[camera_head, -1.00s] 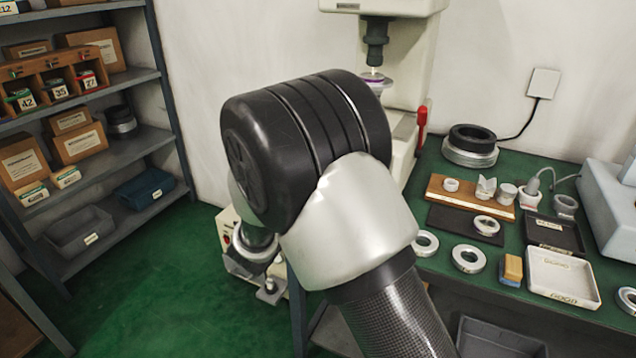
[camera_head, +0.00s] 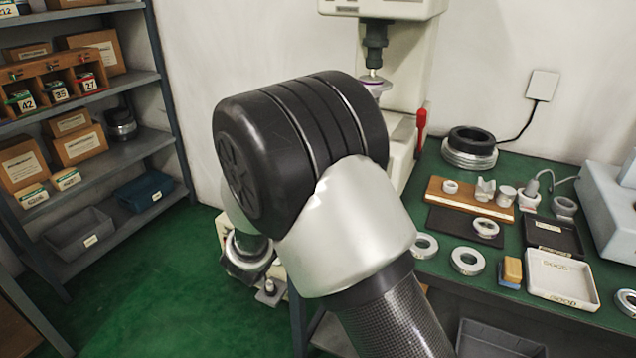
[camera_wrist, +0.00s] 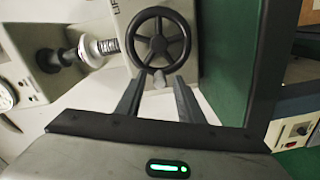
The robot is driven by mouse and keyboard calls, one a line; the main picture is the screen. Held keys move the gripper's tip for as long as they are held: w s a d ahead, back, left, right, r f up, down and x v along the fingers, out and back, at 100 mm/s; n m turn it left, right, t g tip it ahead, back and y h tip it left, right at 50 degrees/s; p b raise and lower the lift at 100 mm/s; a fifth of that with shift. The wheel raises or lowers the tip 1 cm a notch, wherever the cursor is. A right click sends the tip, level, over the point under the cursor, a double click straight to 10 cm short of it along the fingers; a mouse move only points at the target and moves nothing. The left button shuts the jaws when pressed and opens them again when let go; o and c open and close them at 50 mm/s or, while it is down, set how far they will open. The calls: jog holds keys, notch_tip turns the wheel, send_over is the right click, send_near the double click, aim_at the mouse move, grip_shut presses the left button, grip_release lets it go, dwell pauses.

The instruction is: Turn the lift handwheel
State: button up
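The lift handwheel (camera_wrist: 158,38) is a black spoked wheel in the wrist view, on a pale machine face beside a partly visible "LIF" label. A grey handle knob (camera_wrist: 160,79) sits at its rim on the side nearest me. My gripper (camera_wrist: 158,88) is open, its two dark fingers apart. The knob appears between the fingertips in the picture; I cannot tell whether they touch it. In the head view my arm covers the handwheel and the gripper. The upper part of the pale machine (camera_head: 405,75) shows behind my arm.
A ribbed metal screw (camera_wrist: 107,46) and round stage lie left of the handwheel in the wrist view. A red lever (camera_head: 421,130) is on the machine's right side. The green bench (camera_head: 440,235) holds rings and trays. Shelving (camera_head: 115,160) stands left, with open floor between.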

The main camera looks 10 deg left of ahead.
jog(key=p+v, duration=0.1)
jog(key=v, duration=1.4)
jog(key=shift+s+p, duration=0.3)
jog(key=shift+s, duration=0.05)
jog(key=d+r+m+g+h, duration=0.2)
jog(key=d+g, duration=0.2)
jog(key=d, duration=0.5)
jog(key=d+r+m+g+h, duration=0.2)
jog(key=d+m+g+h, duration=0.1)
jog(key=d, duration=0.5)
jog(key=s+d+r+m+g+y, duration=0.1)
jog(key=s+d+m+g+y, duration=0.45)
jog(key=s+d, duration=0.8)
jog(key=s+a+r+y+p, duration=0.1)
jog(key=r+y+p, duration=0.1)
jog(key=r+p, duration=1.1)
jog(key=s+a+r+t+y+p, duration=0.1)
jog(key=s+a+r+y+p, duration=0.1)
jog(key=r+p, duration=1.1)
notch_tip(320, 180, up, 4)
jog(key=shift+y, duration=0.75)
